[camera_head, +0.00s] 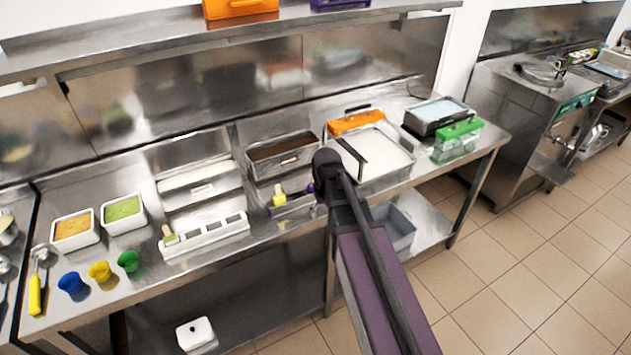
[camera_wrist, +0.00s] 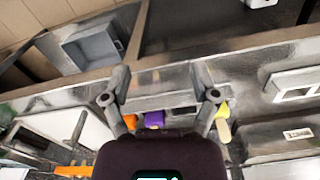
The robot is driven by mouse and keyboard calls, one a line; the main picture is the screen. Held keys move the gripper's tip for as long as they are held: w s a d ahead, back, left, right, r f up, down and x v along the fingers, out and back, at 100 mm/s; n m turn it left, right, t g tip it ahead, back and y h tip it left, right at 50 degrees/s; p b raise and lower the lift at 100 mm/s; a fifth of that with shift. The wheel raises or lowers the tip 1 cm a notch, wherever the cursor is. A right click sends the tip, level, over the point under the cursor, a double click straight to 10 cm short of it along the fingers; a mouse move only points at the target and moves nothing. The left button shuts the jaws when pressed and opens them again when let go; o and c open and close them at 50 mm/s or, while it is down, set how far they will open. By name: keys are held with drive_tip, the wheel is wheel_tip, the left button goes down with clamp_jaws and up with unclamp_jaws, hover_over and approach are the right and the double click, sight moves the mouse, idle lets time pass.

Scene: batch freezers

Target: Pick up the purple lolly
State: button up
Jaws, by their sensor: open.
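The purple lolly (camera_wrist: 154,119) shows in the wrist view between my two fingers, near the dark gripper body, which hides part of it. In the head view only a sliver of the purple lolly (camera_head: 311,187) shows beside my arm. My gripper (camera_wrist: 159,97) is open and empty, its fingers spread on either side of the lolly in the picture. I cannot tell its exact height above the lolly. An orange lolly (camera_wrist: 130,121) is by the left finger, and a yellow lolly (camera_wrist: 222,110) is by the right finger; the yellow lolly (camera_head: 279,198) also shows in the head view.
A white slotted holder (camera_head: 205,236) stands left on the steel counter. A brown-filled tray (camera_head: 285,172) is behind the lollies. A white-filled tray (camera_head: 395,160) and a green-lidded box (camera_head: 455,148) stand right. Blue (camera_head: 71,283), yellow and green cups stand front left.

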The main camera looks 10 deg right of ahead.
drive_tip(key=w+r+p, duration=0.2)
drive_tip(key=w+r, duration=0.1)
drive_tip(key=w, duration=0.3)
drive_tip(key=w+r+n+p, duration=0.1)
drive_tip(key=w+r+p, duration=0.2)
drive_tip(key=w, duration=0.3)
drive_tip(key=w+r+n+p, duration=0.1)
drive_tip(key=w+r+p, duration=0.1)
drive_tip(key=w, duration=0.4)
drive_tip(key=shift+w+d+r, duration=0.2)
drive_tip(key=shift+w+r, duration=0.2)
drive_tip(key=shift+r, duration=0.1)
drive_tip(key=shift+f, duration=0.25)
wheel_tip(320, 180, down, 8)
drive_tip(key=b, duration=0.8)
drive_tip(key=shift+f, duration=0.1)
drive_tip(key=shift+a+f+b, duration=0.1)
drive_tip(key=shift+f+b, duration=2.5)
drive_tip(key=shift+b, duration=0.1)
drive_tip(key=c, duration=0.8)
